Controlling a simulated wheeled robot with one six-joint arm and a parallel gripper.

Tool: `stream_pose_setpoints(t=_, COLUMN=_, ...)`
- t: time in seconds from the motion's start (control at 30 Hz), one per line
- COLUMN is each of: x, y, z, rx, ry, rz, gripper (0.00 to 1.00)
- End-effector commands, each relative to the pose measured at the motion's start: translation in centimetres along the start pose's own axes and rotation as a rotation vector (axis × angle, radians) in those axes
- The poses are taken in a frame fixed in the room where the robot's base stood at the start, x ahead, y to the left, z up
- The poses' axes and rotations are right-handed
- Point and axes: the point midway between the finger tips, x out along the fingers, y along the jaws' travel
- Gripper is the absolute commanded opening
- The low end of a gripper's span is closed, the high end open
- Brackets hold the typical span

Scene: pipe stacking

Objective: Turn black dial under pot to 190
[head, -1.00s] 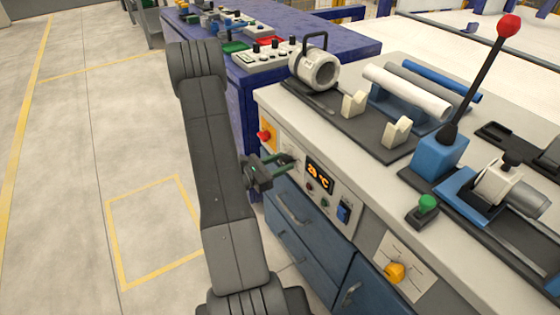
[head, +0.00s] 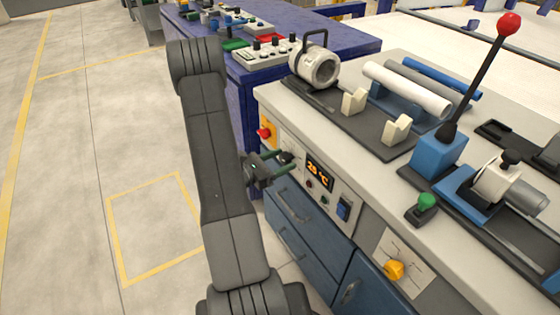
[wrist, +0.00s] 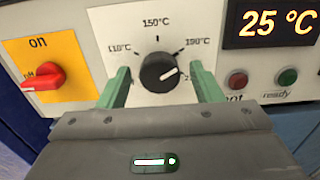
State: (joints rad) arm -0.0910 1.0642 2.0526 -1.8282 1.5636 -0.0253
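The black dial (wrist: 158,73) sits on the white front panel, with marks for 110, 150 and 190 °C around it. The right finger partly covers a lower mark beginning with 2. In the head view my gripper (head: 279,166) is at the panel and mostly hides the dial. A white, handled, pot-like cylinder (head: 315,68) stands on the bench above.
An orange display (wrist: 272,22) reads 25 °C. A red switch (wrist: 40,76) on a yellow plate is left of the dial. A red button (wrist: 237,80) and a green button (wrist: 287,77) are to the right. Blue drawers (head: 295,225) lie below.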

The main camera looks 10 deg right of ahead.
Motion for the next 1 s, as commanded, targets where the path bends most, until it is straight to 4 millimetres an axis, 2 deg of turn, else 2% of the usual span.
stream_pose_setpoints(t=0.17, x=-0.1, y=0.0, z=0.0, rx=0.001, ry=-0.001, rz=0.001, gripper=0.59)
stream_pose_setpoints(t=0.33, x=-1.3, y=0.1, z=0.1, rx=0.0, ry=0.0, rz=0.003, gripper=0.59)
stream_pose_setpoints(t=1.0, x=-11.0, y=0.1, z=0.1, rx=0.0, ry=0.0, rz=0.005, gripper=0.59)
